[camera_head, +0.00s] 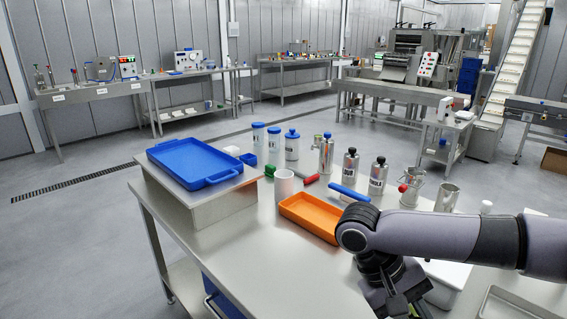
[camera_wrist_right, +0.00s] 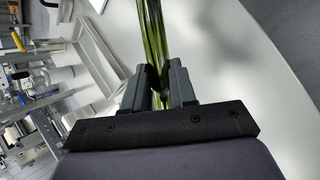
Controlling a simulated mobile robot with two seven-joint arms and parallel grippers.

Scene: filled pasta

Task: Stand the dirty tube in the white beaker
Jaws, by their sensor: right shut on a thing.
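The white beaker (camera_head: 285,187) stands upright on the steel table, left of the orange tray. My right gripper (camera_wrist_right: 160,85) is shut on a tube (camera_wrist_right: 151,30) with green-yellow streaks, which runs up out of the top of the wrist view. In the head view my right gripper (camera_head: 398,299) points down at the table's front, to the right of the beaker and well apart from it. My left gripper is not in view.
An orange tray (camera_head: 284,204) lies between the beaker and my right arm. A blue tray (camera_head: 194,181) sits on a raised steel block at left. Several bottles, such as a blue-capped one (camera_head: 292,148), stand behind. The table front (camera_head: 262,262) is clear.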

